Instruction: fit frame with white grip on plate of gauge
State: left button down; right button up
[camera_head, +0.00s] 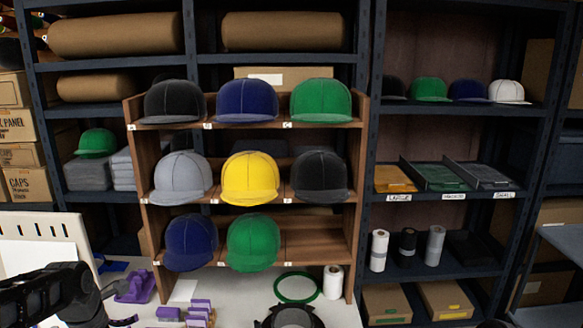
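I cannot make out a frame with a white grip or name the gauge for sure. A dark rounded object with a grey top (292,317) is cut off by the bottom edge, on the pale worktop (240,289); I cannot tell whether it is the gauge. My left arm comes in at the lower left, and its dark gripper end (85,298) is near the worktop's left part. Its fingertips cannot be made out, nor whether it holds anything. My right gripper is not in view.
Purple pieces (135,287) and purple blocks (200,311) lie at the left of the worktop. A green ring (297,288) and white roll (333,282) are on the right. A wooden cap rack (358,165) stands behind.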

pick_arm(q)
jog(key=shift+w+f, duration=0.1)
jog(key=shift+f, duration=0.3)
dwell(0.5)
jog(key=shift+r, duration=0.1)
notch_tip(320, 180, up, 7)
jog(key=s+p, duration=0.1)
jog(key=p, duration=0.3)
jog(key=shift+s, duration=0.15)
dwell(0.4)
